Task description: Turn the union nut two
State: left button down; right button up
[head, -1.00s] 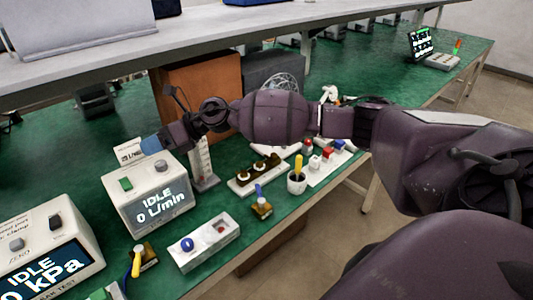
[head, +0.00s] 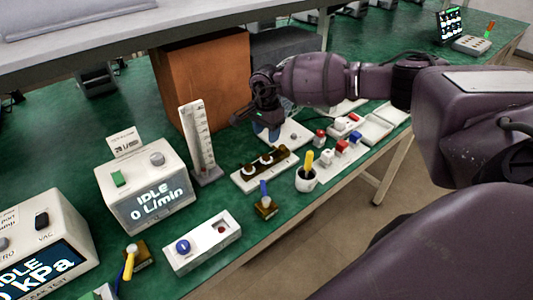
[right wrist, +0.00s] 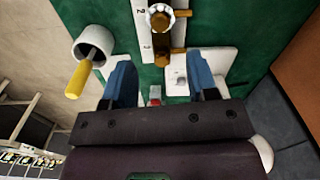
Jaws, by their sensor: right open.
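A white plate (head: 240,183) carries a dark brown bar with pale round fittings (head: 265,160) in the head view. I cannot tell there which fitting is union nut two. In the right wrist view a pale scalloped ring (right wrist: 160,17) sits at the top, on brown parts over a numbered white strip (right wrist: 142,30). A brown fitting (right wrist: 162,57) shows below it. My right gripper (head: 268,132) is just behind the plate, its blue fingertips pointing down. In the right wrist view its fingers (right wrist: 162,80) are apart, with nothing gripped between them. My left gripper is out of view.
A white cup with a yellow-handled tool (head: 306,181) stands right of the plate, near red, white and blue blocks (head: 341,146). A flow meter box (head: 148,190), an upright scale (head: 197,140) and a white switch box (head: 202,243) stand left. An orange-brown box (head: 205,85) stands behind.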

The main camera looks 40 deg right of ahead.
aim_at(266, 155)
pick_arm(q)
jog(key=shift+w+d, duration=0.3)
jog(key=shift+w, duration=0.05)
pick_arm(e)
notch_tip(266, 155, down, 9)
jog(key=shift+f, duration=0.1)
jog(key=shift+c, duration=0.3)
jog(key=c, duration=0.9)
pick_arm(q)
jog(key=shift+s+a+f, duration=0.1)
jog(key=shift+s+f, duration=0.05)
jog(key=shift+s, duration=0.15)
pick_arm(e)
jog(key=shift+o, duration=0.2)
